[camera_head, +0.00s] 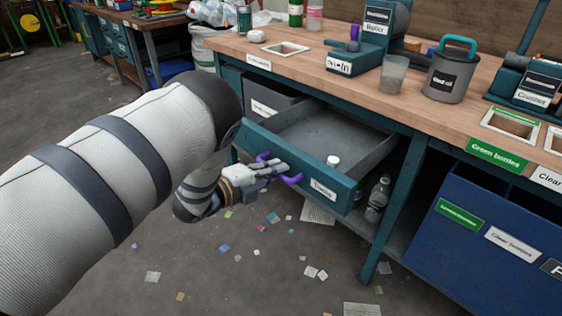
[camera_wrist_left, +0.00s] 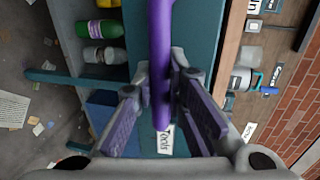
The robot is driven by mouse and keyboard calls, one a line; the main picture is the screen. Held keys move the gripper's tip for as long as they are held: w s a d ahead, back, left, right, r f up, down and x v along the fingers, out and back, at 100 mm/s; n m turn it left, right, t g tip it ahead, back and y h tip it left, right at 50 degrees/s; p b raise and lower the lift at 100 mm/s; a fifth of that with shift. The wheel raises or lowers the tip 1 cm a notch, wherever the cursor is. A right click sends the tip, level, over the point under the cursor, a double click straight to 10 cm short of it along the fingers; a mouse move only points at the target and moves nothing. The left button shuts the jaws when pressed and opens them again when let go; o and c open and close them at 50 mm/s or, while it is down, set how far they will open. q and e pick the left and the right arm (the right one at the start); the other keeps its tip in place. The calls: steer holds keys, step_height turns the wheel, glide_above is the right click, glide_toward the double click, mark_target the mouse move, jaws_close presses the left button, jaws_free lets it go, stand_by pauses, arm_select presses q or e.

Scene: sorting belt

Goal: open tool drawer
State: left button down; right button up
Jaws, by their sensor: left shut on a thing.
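The tool drawer (camera_head: 305,176) has a teal front with a white label (camera_head: 323,188) and a grey inside. It stands pulled out from under the workbench, with its inside open to view. Its purple handle (camera_head: 292,179) is on the front face. My left gripper (camera_head: 277,170) is at the handle, with its fingers around it. In the left wrist view the purple handle (camera_wrist_left: 160,55) runs between the fingers of the gripper (camera_wrist_left: 163,90), which is shut on it. The "Tools" label (camera_wrist_left: 165,140) shows partly behind the fingers. My right gripper is not in view.
A small white round object (camera_head: 333,160) is in the drawer. The wooden benchtop (camera_head: 300,68) holds a grey can (camera_head: 452,75), a cup (camera_head: 393,75) and machines. A clear bottle (camera_head: 377,198) stands below. Blue bins (camera_head: 475,255) are at right. Paper scraps litter the floor.

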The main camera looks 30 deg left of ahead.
arm_select(q)
steer(key=shift+f+p+v, duration=0.2)
steer(key=shift+p+v, duration=0.15)
steer(key=shift+v, duration=0.7)
steer(key=c, duration=1.6)
jaws_free()
steer(key=shift+s, duration=0.1)
steer(key=v, duration=1.2)
steer(key=shift+f, duration=0.1)
